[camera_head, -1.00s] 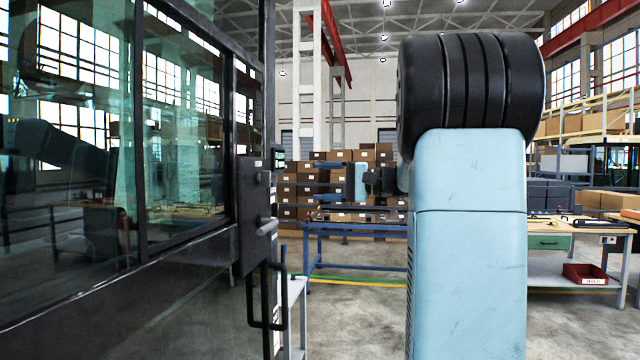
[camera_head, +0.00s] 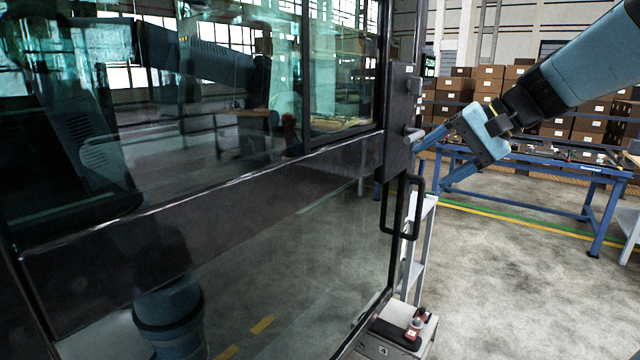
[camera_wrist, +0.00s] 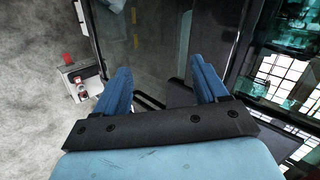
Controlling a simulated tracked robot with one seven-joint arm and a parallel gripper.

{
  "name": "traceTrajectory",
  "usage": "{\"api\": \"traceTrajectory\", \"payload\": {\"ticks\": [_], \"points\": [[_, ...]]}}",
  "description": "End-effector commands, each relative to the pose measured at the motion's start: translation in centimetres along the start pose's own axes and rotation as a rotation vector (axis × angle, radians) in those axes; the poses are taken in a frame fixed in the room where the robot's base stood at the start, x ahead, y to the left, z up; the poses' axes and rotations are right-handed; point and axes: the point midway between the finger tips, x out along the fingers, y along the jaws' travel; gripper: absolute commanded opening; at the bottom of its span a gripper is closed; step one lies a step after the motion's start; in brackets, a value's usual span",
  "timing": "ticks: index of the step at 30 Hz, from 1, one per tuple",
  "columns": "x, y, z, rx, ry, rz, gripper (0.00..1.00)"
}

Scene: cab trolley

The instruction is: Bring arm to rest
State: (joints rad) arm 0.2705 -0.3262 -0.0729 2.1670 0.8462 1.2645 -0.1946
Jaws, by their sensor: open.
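My arm, light blue with black joints, reaches in from the upper right of the head view. My gripper (camera_head: 432,168) is at its end, tilted down and left, with two blue fingers spread apart and nothing between them. In the head view it appears just right of the cab door's dark latch plate (camera_head: 398,120) and above the black door handle (camera_head: 412,205). In the wrist view both fingers of my gripper (camera_wrist: 160,72) show apart, with the dark cab frame beyond them. I cannot tell the exact gap to the door.
The glazed cab door (camera_head: 300,235) fills the left and reflects my body. A small trolley (camera_head: 385,345) with a red and white item (camera_head: 415,325) stands low beside it. A blue-framed workbench (camera_head: 540,165) and stacked cartons (camera_head: 470,85) are behind. Floor at lower right is clear.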

Motion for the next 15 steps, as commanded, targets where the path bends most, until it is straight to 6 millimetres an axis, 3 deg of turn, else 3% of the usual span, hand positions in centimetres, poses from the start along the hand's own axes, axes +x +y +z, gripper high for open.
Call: {"api": "traceTrajectory", "payload": {"ticks": [1, 6, 15], "points": [[0.5, 0.7, 2.0, -0.036, 0.001, 0.063, 0.72], [1.3, 4.1, 6.8, -0.166, 0.03, 0.281, 0.72], [0.8, 9.5, 11.7, -0.439, 0.146, 0.583, 0.72]]}}
